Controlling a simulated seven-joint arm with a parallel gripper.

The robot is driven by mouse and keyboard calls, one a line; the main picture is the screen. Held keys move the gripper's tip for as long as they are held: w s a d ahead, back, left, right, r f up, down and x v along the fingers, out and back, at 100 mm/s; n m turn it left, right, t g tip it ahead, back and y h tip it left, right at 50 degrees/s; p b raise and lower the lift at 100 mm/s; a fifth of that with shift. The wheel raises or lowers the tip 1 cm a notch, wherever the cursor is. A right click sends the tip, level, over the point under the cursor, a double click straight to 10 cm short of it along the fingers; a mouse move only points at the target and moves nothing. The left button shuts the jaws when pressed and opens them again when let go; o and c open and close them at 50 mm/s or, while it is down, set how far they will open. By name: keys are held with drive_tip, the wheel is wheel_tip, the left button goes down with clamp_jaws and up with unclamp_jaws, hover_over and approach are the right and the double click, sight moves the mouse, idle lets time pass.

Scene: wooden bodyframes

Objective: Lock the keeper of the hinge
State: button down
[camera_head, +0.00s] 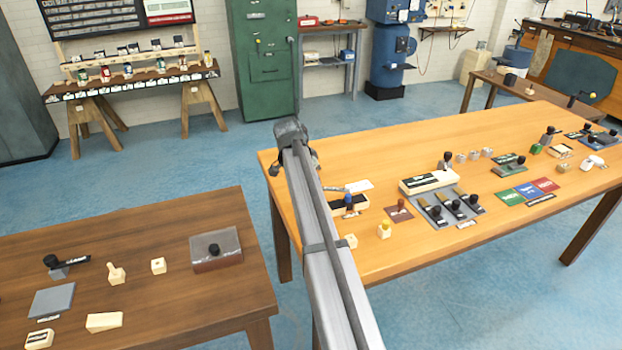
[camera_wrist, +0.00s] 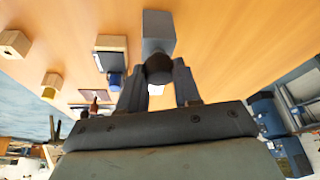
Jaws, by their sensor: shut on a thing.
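In the wrist view my gripper (camera_wrist: 158,68) has its two dark fingers on either side of a round black knob (camera_wrist: 159,70). The fingers are closed on this knob. The knob sits at the end of a grey block (camera_wrist: 158,28) on the orange wooden table. I cannot tell whether this is the hinge's keeper. Beside it is a pale wooden block with a dark slot (camera_wrist: 111,43) and a blue knob (camera_wrist: 116,81); this block also shows in the head view (camera_head: 361,202). In the head view my arm hides the grey block and most of my gripper.
A wooden block with a yellow knob (camera_wrist: 50,88), a small wooden cube (camera_wrist: 14,43) and a brown plate (camera_head: 398,210) stand near. A grey tray with several black knobs (camera_head: 470,202) is further right. The table's front edge near my arm is mostly clear.

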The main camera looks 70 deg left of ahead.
idle(0.3)
drive_tip(key=shift+m+h, duration=0.3)
drive_tip(key=shift+m, duration=0.6)
drive_tip(key=c, duration=0.8)
unclamp_jaws()
drive_tip(key=v, duration=1.3)
drive_tip(key=shift+s+r, duration=0.15)
drive_tip(key=shift+r, duration=0.25)
